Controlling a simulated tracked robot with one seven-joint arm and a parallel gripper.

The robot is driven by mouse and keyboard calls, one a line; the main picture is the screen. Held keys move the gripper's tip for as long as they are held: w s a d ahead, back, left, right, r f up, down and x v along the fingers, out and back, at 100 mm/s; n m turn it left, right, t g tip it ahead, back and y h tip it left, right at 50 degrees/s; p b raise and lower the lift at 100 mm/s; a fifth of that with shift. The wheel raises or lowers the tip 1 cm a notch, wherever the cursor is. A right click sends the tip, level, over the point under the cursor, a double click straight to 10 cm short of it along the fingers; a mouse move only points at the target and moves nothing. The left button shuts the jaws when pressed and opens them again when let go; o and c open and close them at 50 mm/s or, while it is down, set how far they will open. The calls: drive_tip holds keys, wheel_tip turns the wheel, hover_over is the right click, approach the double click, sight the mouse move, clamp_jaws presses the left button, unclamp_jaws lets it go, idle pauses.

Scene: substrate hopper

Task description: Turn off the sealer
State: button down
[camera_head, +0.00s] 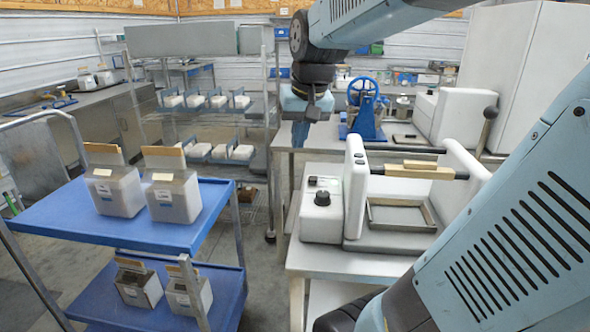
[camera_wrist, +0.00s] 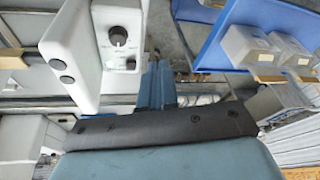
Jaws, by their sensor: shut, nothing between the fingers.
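The sealer is a white machine (camera_head: 357,185) on the metal table at the right, with a white control box (camera_head: 318,222) at its left end. A round black knob (camera_head: 322,198) stands on the box, with a small dark button (camera_head: 312,180) behind it. In the wrist view, the knob (camera_wrist: 118,34) and a small dark control (camera_wrist: 130,65) show at the upper left. My gripper (camera_wrist: 161,66) is shut and empty, pointing down, apart from the knob. In the head view, my gripper (camera_head: 300,132) hangs above and behind the control box; its fingertips are hard to make out.
A wooden-topped bar (camera_head: 413,171) and a shallow metal tray (camera_head: 402,229) belong to the sealer's right part. A blue cart (camera_head: 130,225) with several white bags stands at the left. A blue press (camera_head: 366,110) stands behind. The gap between cart and table is free.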

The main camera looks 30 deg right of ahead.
drive_tip(key=w+d+f+m+g, duration=0.2)
drive_tip(key=w+d+f+m, duration=0.2)
drive_tip(key=w+d, duration=0.9)
drive_tip(key=shift+w+f+g+h, duration=0.2)
drive_tip(key=shift+w+g+h, duration=0.2)
drive_tip(key=shift+w, duration=0.3)
drive_tip(key=shift+f, duration=0.15)
hover_over(313, 180)
drive_tip(key=w+d, duration=0.1)
wheel_tip(313, 180, down, 10)
drive_tip(key=shift+f, duration=0.1)
drive_tip(key=shift+s+a+f, duration=0.1)
drive_tip(key=shift+s+f, duration=0.1)
drive_tip(key=shift+f, duration=0.25)
drive_tip(key=shift+s+a+f, duration=0.1)
drive_tip(key=shift+s+f, duration=0.1)
drive_tip(key=shift+f, duration=0.2)
drive_tip(key=shift+s+a+f, duration=0.15)
drive_tip(key=shift+s+f, duration=0.05)
drive_tip(key=shift+f, duration=0.55)
drive_tip(key=shift+a, duration=0.15)
